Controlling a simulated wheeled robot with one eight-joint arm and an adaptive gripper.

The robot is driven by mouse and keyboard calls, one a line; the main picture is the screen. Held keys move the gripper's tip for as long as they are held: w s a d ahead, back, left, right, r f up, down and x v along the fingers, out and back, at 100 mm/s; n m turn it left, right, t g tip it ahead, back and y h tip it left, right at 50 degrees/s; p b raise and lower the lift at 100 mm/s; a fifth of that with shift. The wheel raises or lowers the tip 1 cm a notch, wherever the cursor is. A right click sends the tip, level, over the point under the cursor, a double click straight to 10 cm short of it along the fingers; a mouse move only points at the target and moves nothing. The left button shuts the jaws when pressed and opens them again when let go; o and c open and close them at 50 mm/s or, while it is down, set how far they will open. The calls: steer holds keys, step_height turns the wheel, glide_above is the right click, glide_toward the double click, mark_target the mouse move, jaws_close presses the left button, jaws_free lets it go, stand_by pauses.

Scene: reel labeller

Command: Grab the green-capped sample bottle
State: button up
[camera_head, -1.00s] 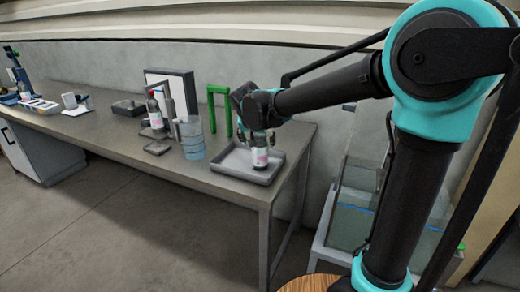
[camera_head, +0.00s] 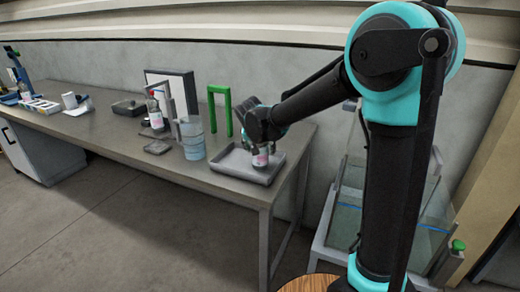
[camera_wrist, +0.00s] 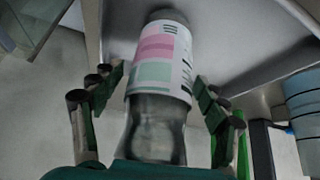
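A clear sample bottle (camera_head: 261,160) with a pink and white label stands in the grey tray (camera_head: 243,178) at the bench's right end. In the wrist view the bottle (camera_wrist: 160,60) fills the middle, its label banded pink and pale green. My gripper (camera_head: 261,148) reaches down over it from above. In the wrist view, the fingers of my gripper (camera_wrist: 160,88) are on either side of the label, with narrow gaps to the bottle. The gripper looks open around it. The bottle's cap is hidden, so I cannot confirm its colour.
A green frame (camera_head: 212,90) stands behind the tray. A clear blue-tinted container (camera_head: 192,140) and another labelled bottle (camera_head: 155,117) stand to the left. A glass-sided tank (camera_head: 345,215) is beside the bench on the right.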

steer(key=c, duration=1.4)
steer(key=shift+c, duration=0.3)
steer(key=shift+r, duration=0.15)
